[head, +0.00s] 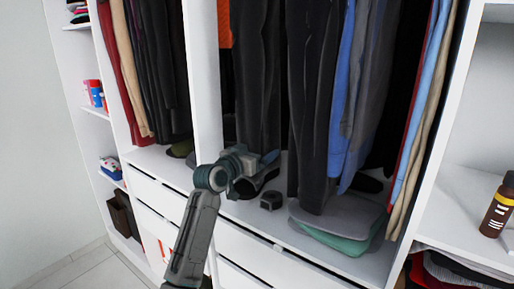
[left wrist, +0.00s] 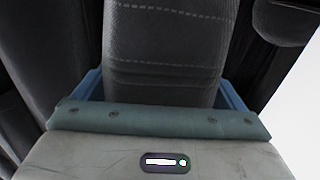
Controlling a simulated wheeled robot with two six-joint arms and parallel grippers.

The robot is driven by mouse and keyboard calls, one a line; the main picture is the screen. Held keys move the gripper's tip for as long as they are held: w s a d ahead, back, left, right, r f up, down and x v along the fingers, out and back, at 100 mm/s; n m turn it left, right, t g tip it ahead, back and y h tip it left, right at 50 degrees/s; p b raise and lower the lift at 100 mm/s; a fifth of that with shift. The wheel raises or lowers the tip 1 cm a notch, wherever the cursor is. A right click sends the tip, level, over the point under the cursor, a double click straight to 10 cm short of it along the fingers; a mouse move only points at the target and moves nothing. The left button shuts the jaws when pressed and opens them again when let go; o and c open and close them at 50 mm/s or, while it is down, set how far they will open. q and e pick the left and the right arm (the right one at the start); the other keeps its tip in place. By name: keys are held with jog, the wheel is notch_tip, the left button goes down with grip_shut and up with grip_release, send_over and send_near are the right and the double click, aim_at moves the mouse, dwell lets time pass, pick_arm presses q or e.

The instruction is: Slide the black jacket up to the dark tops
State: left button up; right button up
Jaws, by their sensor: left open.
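A black garment (head: 257,75), likely the black jacket, hangs left of centre in the middle bay in the head view. Dark long garments (head: 312,90) hang to its right, with a gap between; I cannot tell for sure which are the dark tops. My left gripper (head: 264,164) is at the lower end of the black garment. In the left wrist view its open blue fingers stand on either side of dark grey stitched cloth (left wrist: 162,50). I cannot tell whether they touch it. The hangers and rail are out of view. My right gripper is not in view.
A white upright panel (head: 205,75) stands left of the black garment. Blue and grey clothes (head: 345,95) hang further right. A brown bottle (head: 499,207) stands on the right shelf.

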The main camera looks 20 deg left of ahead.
aim_at(265, 178)
pick_arm(q)
jog(key=shift+w, duration=0.2)
jog(key=shift+c, duration=0.4)
jog(key=c, duration=1.5)
jog(key=shift+s+d, duration=0.1)
jog(key=shift+d, duration=0.05)
jog(key=shift+c, duration=0.2)
jog(key=shift+s+d+p, duration=0.25)
jog(key=shift+d+p, duration=0.05)
jog(key=shift+d, duration=0.3)
jog(key=shift+s+d+f, duration=0.1)
jog(key=shift+s+d, duration=0.15)
jog(key=shift+d, duration=0.45)
